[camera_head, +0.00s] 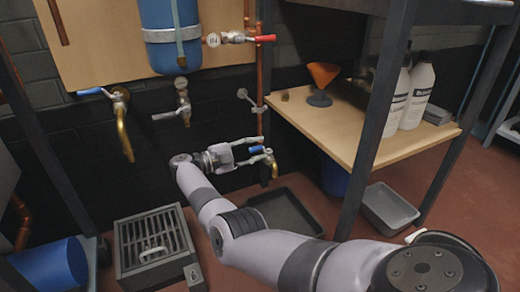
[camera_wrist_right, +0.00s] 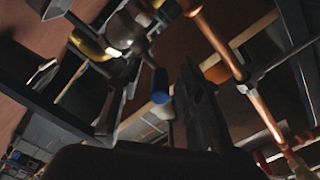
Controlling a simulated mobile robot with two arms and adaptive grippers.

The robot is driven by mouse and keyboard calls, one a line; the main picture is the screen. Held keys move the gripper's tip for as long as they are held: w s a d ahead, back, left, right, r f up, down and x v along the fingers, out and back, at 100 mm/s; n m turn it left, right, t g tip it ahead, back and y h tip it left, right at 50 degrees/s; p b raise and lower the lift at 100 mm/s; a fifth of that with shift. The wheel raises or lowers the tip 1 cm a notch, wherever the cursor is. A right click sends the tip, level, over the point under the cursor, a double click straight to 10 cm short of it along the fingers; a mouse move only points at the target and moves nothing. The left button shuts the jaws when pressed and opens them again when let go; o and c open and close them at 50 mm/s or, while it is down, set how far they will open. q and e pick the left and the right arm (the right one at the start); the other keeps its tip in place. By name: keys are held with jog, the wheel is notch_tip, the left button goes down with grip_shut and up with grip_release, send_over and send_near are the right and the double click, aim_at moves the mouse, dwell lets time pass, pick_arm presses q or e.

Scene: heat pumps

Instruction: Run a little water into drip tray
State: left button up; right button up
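A drain tap with a blue lever (camera_head: 256,149) and a brass spout (camera_head: 274,168) sits low on the copper pipe. A shallow black drip tray (camera_head: 285,213) lies on the floor below it. My right gripper (camera_head: 262,154) is at this tap with its fingers apart. In the right wrist view the blue lever end (camera_wrist_right: 160,86) shows between the two fingers of the right gripper (camera_wrist_right: 155,100); I cannot tell whether they touch it. No water stream shows. My left gripper is not in view.
Another blue-lever tap (camera_head: 92,91) with a brass spout is on the left wall. A red-lever valve (camera_head: 230,39) is beside the blue tank (camera_head: 168,35). A wooden shelf (camera_head: 345,135) holds an orange funnel (camera_head: 323,74) and white bottles (camera_head: 418,95). A grey tub (camera_head: 388,208) and floor grate (camera_head: 152,240) are below.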

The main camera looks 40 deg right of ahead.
jog(key=shift+c, duration=0.4)
grip_shut()
jog(key=shift+r, duration=0.1)
